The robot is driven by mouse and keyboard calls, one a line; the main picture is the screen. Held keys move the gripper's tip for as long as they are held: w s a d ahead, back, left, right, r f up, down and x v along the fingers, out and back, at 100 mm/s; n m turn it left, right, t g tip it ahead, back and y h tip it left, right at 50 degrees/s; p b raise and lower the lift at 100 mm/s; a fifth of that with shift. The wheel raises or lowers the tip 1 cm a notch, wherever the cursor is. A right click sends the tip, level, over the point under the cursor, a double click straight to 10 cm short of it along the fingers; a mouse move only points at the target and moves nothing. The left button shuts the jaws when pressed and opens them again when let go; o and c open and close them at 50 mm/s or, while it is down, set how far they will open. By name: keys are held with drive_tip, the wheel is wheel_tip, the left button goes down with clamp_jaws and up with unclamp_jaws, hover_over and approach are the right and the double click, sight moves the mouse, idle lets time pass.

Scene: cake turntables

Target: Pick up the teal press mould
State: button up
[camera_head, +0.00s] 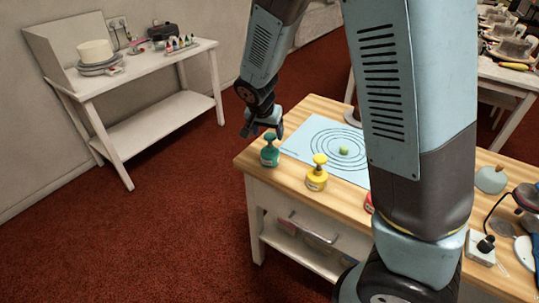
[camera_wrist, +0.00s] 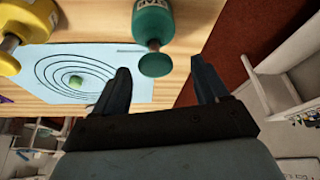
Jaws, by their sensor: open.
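The teal press mould (camera_head: 270,151) stands upright near the left end of the wooden table, with a round knob on top. In the wrist view the teal press mould (camera_wrist: 152,25) is at the top, its knob close to the space between my fingers. My gripper (camera_head: 263,128) is just above and beside it in the head view. In the wrist view my gripper (camera_wrist: 160,82) has its two fingers spread apart with nothing between them. I cannot tell whether a finger touches the knob.
A yellow press mould (camera_head: 316,174) stands to the right of the teal one. Behind them lies a light blue mat (camera_head: 312,140) with printed rings and a small green piece (camera_head: 344,150). The wooden table's left edge is close to the teal mould. A white side table (camera_head: 140,75) stands apart at left.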

sight(271, 141)
drive_tip(key=shift+s+x, duration=0.2)
drive_tip(key=shift+x, duration=2.65)
drive_tip(key=shift+d, duration=0.15)
clamp_jaws()
